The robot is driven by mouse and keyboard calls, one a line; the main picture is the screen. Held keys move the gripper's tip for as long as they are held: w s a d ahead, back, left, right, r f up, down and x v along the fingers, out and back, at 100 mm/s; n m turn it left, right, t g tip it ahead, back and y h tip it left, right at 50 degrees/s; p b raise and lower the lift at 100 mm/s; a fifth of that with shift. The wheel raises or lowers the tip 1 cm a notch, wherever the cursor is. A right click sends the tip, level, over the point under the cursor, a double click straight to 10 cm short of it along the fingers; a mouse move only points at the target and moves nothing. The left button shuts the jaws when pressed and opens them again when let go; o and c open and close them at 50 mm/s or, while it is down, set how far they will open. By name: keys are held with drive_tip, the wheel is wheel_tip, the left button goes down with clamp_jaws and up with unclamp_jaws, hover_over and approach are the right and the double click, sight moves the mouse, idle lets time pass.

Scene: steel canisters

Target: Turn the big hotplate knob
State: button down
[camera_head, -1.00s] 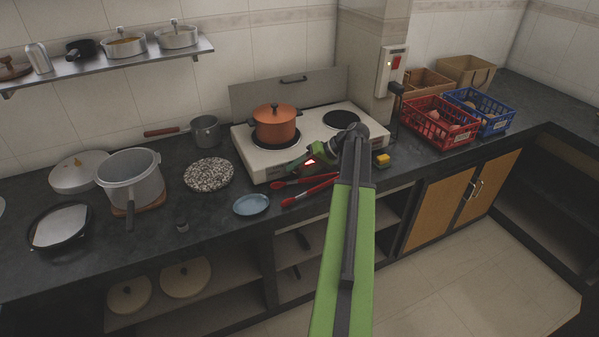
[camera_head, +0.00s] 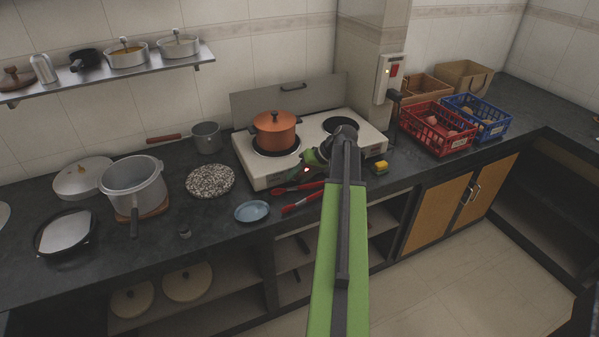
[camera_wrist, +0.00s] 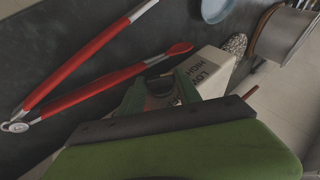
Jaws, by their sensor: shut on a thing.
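The white two-burner hotplate (camera_head: 375,139) stands on the dark counter against the wall. My gripper (camera_head: 306,168) is at its front face. In the wrist view the hotplate's front panel (camera_wrist: 207,69) shows LOW and HIGH lettering. There my gripper's green fingers (camera_wrist: 160,92) are shut on a dark knob (camera_wrist: 160,87) at the panel, one finger on each side. The knob is partly hidden by the fingers and my wrist. In the head view my gripper and arm hide the knob.
An orange pot (camera_head: 275,131) sits on the hotplate's left burner. Red-handled tongs (camera_head: 300,187) and a blue plate (camera_head: 252,211) lie in front of it. A yellow block (camera_head: 380,167) is to the right. A red crate (camera_head: 437,128) stands further right.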

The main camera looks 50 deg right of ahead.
drive_tip(key=h+p, duration=0.1)
drive_tip(key=g+h+p, duration=0.1)
drive_tip(key=shift+a+r+n+h, duration=0.2)
drive_tip(key=shift+a+n+h, duration=0.1)
drive_tip(key=shift+a+n, duration=0.1)
drive_tip(key=shift+w+f+n+g+h+p, duration=0.1)
drive_tip(key=shift+n+g+h+p, duration=0.25)
drive_tip(key=shift+g+h, duration=0.65)
drive_tip(key=shift+h, duration=0.4)
drive_tip(key=c, duration=1.1)
unclamp_jaws()
drive_tip(key=p+v, duration=1)
drive_tip(key=v, duration=0.1)
drive_tip(key=p+v, duration=0.6)
drive_tip(key=shift+s+a, duration=0.1)
drive_tip(key=shift+s, duration=0.35)
